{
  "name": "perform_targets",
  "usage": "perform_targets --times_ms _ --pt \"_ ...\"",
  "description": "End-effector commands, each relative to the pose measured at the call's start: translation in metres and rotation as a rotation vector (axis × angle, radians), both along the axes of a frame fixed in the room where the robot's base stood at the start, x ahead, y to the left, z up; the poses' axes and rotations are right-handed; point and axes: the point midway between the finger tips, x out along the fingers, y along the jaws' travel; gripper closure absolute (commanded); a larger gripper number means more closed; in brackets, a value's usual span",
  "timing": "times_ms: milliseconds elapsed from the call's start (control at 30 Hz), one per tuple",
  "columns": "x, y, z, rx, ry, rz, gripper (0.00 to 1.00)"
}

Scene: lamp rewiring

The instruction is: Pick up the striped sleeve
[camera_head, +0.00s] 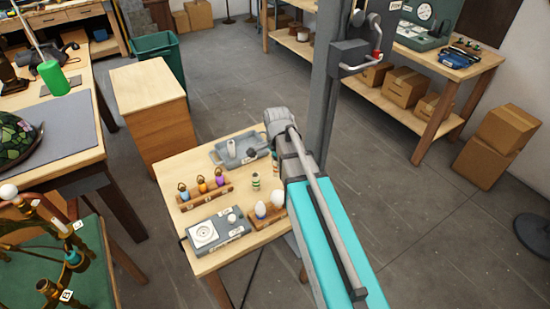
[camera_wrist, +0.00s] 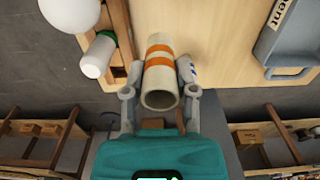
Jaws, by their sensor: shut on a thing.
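The striped sleeve (camera_wrist: 159,72) is a cream, hollow tube with orange bands. It sits between the two fingers of my gripper (camera_wrist: 160,80) in the wrist view, its open end facing the camera. My gripper is shut on it, over the small wooden table (camera_head: 190,262). In the head view my arm hides most of the gripper. I cannot tell whether the sleeve still touches the table. A second small sleeve, with green bands (camera_head: 255,181), stands on the table to the left of my arm.
A wooden rack with white bulbs (camera_head: 261,210) is close by; it shows at left in the wrist view (camera_wrist: 118,20).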

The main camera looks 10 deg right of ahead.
Motion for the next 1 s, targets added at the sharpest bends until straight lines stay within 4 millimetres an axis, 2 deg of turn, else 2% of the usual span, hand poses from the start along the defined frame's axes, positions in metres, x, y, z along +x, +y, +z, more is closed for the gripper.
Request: perform_targets --times_ms 33,100,200,400,633,1000 --pt "-0.008 0.000 0.012 0.000 0.000 0.000 0.84" --pt "-0.028 -0.001 0.017 0.000 0.000 0.000 0.84" --pt "-0.048 -0.003 0.026 0.000 0.000 0.000 0.84" --pt "-0.076 -0.004 0.037 0.000 0.000 0.000 0.84" --pt "-0.091 -0.005 0.043 0.000 0.000 0.000 0.84" --pt "-0.093 -0.005 0.043 0.000 0.000 0.000 0.84"
